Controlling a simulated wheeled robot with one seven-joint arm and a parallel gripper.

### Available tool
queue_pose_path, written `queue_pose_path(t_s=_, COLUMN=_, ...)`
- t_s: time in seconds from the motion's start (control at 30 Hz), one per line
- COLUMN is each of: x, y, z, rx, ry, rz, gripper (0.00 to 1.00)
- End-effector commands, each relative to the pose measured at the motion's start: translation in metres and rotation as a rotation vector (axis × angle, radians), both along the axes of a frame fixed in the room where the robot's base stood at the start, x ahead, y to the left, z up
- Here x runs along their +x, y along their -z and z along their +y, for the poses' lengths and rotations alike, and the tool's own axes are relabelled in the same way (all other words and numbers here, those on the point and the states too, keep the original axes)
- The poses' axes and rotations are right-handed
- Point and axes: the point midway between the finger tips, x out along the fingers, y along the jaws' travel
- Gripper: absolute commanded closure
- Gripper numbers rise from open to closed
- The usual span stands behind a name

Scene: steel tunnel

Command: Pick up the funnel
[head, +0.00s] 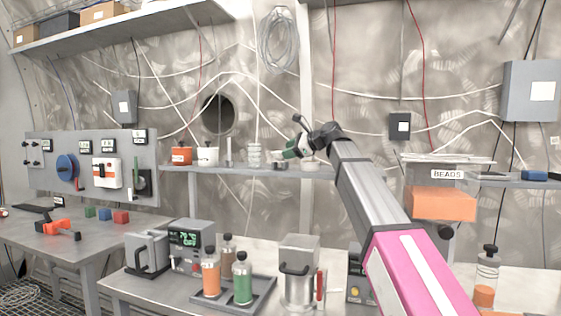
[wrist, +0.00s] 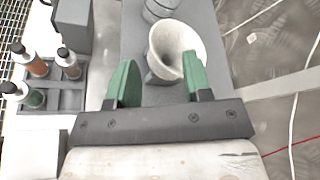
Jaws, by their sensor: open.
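The funnel (wrist: 166,38) is a pale, wide-mouthed cone on the grey wall shelf (wrist: 135,30). In the wrist view it lies just beyond and partly between the green fingers of my gripper (wrist: 159,62), closer to the right finger. The fingers are apart with nothing clamped between them. I cannot tell whether the right finger touches the funnel rim. In the head view my gripper (head: 290,150) is just above the shelf, and the funnel is hard to make out there.
Stacked pale jars (head: 254,155), a white pot (head: 207,156) and an orange pot (head: 181,156) stand left along the shelf. Below, the bench holds a bottle tray (head: 262,290) and a metal canister (head: 298,275). A beads bin (head: 440,203) stands right.

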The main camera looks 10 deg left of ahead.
Motion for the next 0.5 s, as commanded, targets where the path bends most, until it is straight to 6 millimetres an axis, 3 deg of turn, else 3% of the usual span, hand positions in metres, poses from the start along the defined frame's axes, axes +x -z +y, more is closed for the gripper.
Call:
queue_pose_path(t_s=0.27, x=0.006, y=0.005, z=0.02, rx=0.0, ry=-0.002, rz=-0.001, gripper=0.54)
queue_pose_path(t_s=0.5, x=0.016, y=0.014, z=0.05, rx=0.0, ry=-0.001, rz=0.0, gripper=0.54)
